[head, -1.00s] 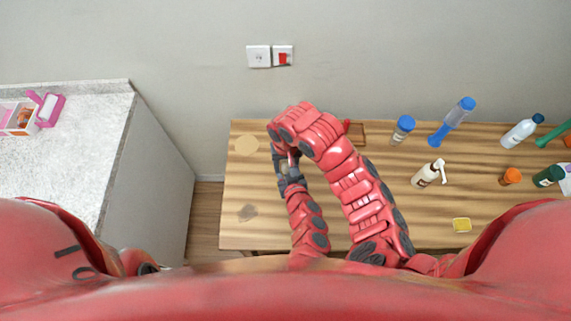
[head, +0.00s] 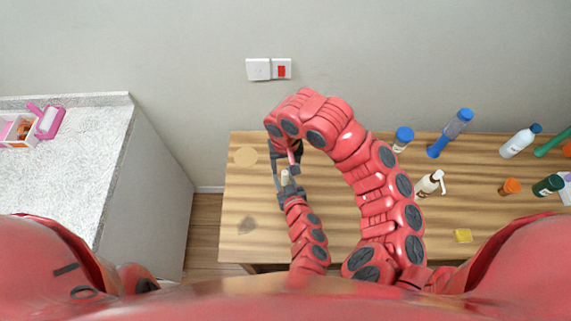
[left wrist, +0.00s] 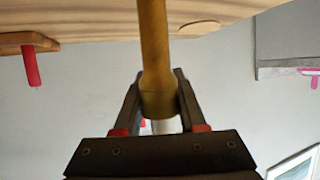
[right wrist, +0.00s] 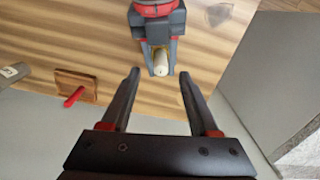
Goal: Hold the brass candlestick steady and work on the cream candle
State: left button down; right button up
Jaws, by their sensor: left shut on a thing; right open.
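My left gripper (head: 288,187) is shut on the brass candlestick (left wrist: 153,50), holding it near the cup at its candle end. In the left wrist view the stem runs up out of the picture, so its base is hidden. The cream candle (right wrist: 161,68) stands in the candlestick between the left fingers. It also shows in the head view (head: 285,177). My right gripper (right wrist: 160,75) is open and empty. Its fingers are spread, one to each side of the candle's end, and I cannot tell any contact.
A wooden block (right wrist: 72,82) with a red stick (right wrist: 75,97) lies near the wall side of the table (head: 250,200).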

pick_arm(q)
jog(key=shift+c, duration=2)
grip_release()
